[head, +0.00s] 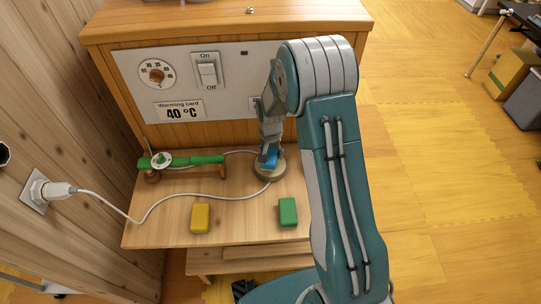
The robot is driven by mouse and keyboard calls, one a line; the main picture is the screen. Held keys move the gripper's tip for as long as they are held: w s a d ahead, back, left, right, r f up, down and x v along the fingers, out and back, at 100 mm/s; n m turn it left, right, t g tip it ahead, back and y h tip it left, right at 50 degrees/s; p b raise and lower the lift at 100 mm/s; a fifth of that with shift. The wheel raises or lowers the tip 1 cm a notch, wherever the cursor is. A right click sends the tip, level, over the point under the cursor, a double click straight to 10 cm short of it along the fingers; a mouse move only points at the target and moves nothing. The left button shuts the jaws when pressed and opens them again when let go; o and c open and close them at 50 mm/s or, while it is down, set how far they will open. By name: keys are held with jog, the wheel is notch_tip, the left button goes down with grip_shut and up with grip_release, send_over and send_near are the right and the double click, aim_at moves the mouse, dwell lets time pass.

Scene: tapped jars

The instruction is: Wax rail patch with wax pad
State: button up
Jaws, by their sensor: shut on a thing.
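My gripper (269,145) points down and is shut on a small blue block (270,161). The block is over or on a round pale plate (264,175) with a cable; I cannot tell whether they touch. A green rail-like strip (205,160) with a round white fitting lies on a brown wooden stand at the left of the bench. A patch on it is too small to make out. A yellow block (200,217) and a green block (288,212) lie on the bench front. I cannot tell which block is the wax pad.
A panel (225,75) behind the bench carries a dial (157,74), an On/Off switch (207,71) and a card (179,111) reading "Warming card 40 °C". A white cable (150,212) runs across the bench (245,234) to a wall plug (55,190). My arm covers the bench's right side.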

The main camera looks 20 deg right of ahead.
aim_at(271, 151)
jog(key=shift+r, duration=2.6)
